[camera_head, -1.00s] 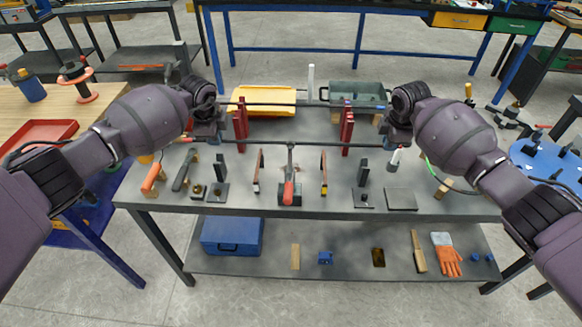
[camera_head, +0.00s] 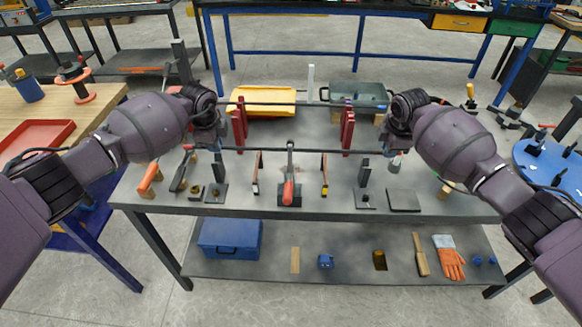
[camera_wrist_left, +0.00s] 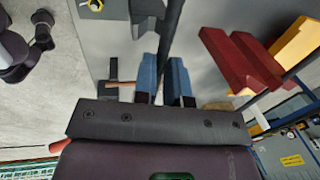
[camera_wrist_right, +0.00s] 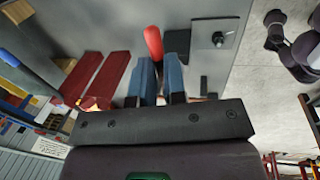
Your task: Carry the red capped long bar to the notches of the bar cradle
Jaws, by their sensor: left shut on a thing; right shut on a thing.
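The held long dark bar (camera_head: 330,151) runs nearly level across the bench, in front of two red uprights (camera_head: 239,128) (camera_head: 347,130) that look like the bar cradle. Their notches are too small to make out. My left gripper (camera_head: 217,143) is shut on the bar's left part; the bar passes between its blue fingers in the left wrist view (camera_wrist_left: 165,85). My right gripper (camera_head: 393,148) is shut at the right end; its fingers (camera_wrist_right: 160,80) are close together. Another dark bar (camera_head: 300,103) lies farther back, across the uprights.
A clamp with a red handle (camera_head: 288,188) stands mid-bench below the held bar. Small stands (camera_head: 256,172) (camera_head: 324,175) flank it. A yellow tray (camera_head: 264,100) and a grey-green bin (camera_head: 358,93) sit behind. A flat dark plate (camera_head: 403,200) lies front right.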

